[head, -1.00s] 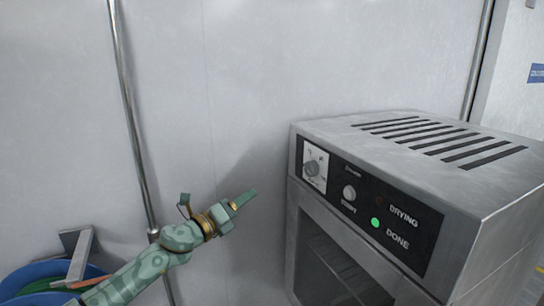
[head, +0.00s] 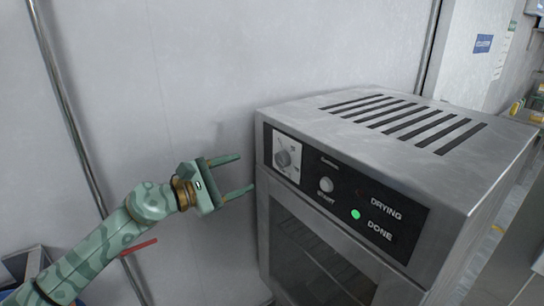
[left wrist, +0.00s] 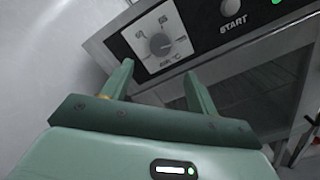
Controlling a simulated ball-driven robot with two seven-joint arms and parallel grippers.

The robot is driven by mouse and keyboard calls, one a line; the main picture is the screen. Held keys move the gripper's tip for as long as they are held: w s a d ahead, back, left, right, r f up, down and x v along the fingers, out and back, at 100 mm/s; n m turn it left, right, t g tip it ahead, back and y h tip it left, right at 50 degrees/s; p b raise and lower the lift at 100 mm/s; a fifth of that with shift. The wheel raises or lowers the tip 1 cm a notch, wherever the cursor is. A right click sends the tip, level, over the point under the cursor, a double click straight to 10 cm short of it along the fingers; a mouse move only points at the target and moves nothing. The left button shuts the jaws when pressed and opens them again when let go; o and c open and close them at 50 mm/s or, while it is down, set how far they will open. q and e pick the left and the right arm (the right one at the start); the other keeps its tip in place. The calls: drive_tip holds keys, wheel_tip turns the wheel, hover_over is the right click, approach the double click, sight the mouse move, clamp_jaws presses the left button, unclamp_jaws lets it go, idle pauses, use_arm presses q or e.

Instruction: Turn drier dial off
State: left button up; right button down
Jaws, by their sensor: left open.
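The drier (head: 400,150) is a grey metal box with a black control panel. Its dial (head: 284,157) is a round grey knob on a white plate at the panel's left end. In the left wrist view the dial (left wrist: 160,43) is ahead of the fingertips, with numbers and °C marked around it. My left gripper (head: 246,173) is open and empty, just left of the drier's front and a little below the dial, its fingers pointing towards the drier. In the left wrist view its fingers (left wrist: 160,78) do not appear to touch the dial. My right gripper is not in view.
A START button (head: 326,184) sits right of the dial. A green DONE light (head: 355,215) is lit; the DRYING light is dark. The drier's glass door (head: 320,255) is below the panel. A metal pipe (head: 75,130) runs down the wall at left.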

sight(279, 160)
use_arm(q)
drive_tip(key=p+x, duration=0.1)
drive_tip(key=x, duration=0.9)
drive_tip(key=shift+d, duration=0.25)
drive_tip(key=c, duration=1)
